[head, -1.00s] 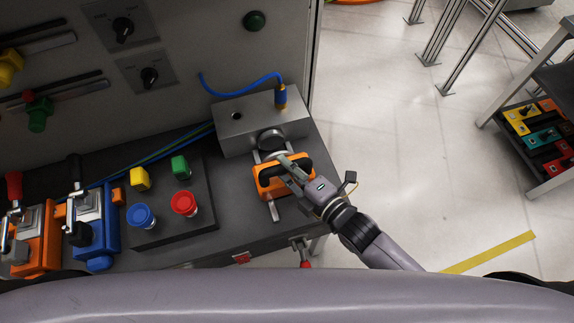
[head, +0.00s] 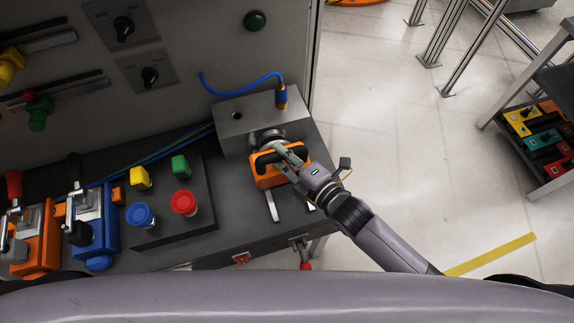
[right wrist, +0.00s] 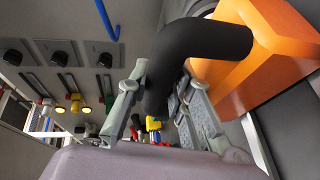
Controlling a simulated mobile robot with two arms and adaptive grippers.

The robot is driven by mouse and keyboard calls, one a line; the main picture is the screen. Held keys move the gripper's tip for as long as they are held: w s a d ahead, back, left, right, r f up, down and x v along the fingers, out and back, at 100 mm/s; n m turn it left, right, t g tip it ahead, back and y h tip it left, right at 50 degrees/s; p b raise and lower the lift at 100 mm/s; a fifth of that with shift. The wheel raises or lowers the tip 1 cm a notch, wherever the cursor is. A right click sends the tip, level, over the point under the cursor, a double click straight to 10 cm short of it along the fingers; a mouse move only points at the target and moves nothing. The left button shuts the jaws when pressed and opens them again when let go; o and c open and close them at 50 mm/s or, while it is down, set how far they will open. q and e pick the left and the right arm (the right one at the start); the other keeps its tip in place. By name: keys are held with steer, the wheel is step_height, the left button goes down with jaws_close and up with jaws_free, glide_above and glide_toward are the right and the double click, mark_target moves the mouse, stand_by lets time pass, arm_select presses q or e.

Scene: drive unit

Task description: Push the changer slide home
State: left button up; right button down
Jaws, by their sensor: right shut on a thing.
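The changer slide is an orange block (head: 268,179) with a black handle (head: 262,160), in the head view on the dark bench. Its far side is close to the round grey coupling (head: 268,137) on the grey metal block (head: 233,118); I cannot tell whether a gap remains. A pale rail (head: 272,207) shows in front of the slide. My right gripper (head: 286,156) is shut on the handle. In the right wrist view the curved handle (right wrist: 205,42) passes between the fingers (right wrist: 163,80), beside the orange block (right wrist: 285,45). My left gripper is not in view.
A dark box with blue (head: 141,215), red (head: 184,203), yellow and green buttons stands to the left. Further left are orange and blue clamp units (head: 93,235). A blue cable (head: 245,86) runs into the grey block. Open floor lies to the right.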

steer(key=w, duration=0.2)
steer(key=w+a, duration=0.1)
steer(key=w, duration=0.1)
steer(key=shift+w+a, duration=0.1)
steer(key=shift+a, duration=0.05)
steer(key=shift+r, duration=0.1)
steer(key=c, duration=1.8)
jaws_free()
steer(key=o, duration=0.4)
steer(key=shift+w, duration=0.15)
steer(key=v, duration=1.2)
